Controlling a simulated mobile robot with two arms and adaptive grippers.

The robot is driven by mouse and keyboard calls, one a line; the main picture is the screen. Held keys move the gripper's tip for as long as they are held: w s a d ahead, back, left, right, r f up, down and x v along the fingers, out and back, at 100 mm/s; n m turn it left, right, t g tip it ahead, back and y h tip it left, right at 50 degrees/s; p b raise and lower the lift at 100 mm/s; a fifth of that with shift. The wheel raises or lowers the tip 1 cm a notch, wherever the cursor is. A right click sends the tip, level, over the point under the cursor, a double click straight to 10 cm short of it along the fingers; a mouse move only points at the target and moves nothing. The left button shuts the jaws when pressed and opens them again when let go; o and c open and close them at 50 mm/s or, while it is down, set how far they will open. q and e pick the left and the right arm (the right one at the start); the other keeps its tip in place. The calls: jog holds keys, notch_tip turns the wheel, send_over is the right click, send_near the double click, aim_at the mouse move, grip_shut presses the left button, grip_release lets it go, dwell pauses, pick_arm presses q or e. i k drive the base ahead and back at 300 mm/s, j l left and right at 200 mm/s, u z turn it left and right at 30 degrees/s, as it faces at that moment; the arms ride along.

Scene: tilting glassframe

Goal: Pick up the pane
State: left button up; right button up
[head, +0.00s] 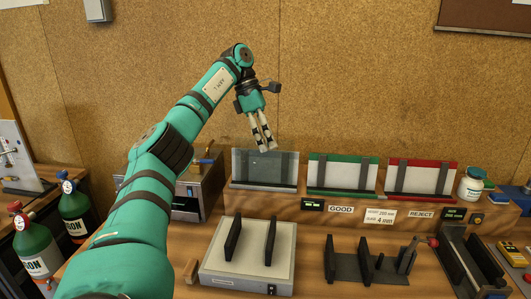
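A clear, greyish glass pane (264,166) stands upright in the leftmost rack on the wooden ledge at the back, between dark uprights. My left gripper (266,149) points down at the top edge of this pane. Its two pale fingers with dark bands are apart, with a narrow gap and nothing visible held between them. I cannot tell whether the tips touch the pane. My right gripper is not in view.
Right of the pane are a green-edged rack (343,174) marked GOOD and a red-edged rack (421,178) marked REJECT. In front are a white device (247,262) with two black uprights and a dark fixture (368,264). Green gas cylinders (38,256) stand at left.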

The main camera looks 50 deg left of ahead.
aim_at(274, 167)
jog(key=i+j, duration=0.55)
jog(key=j, duration=0.3)
jog(key=i+j, duration=0.3)
jog(key=j, duration=0.1)
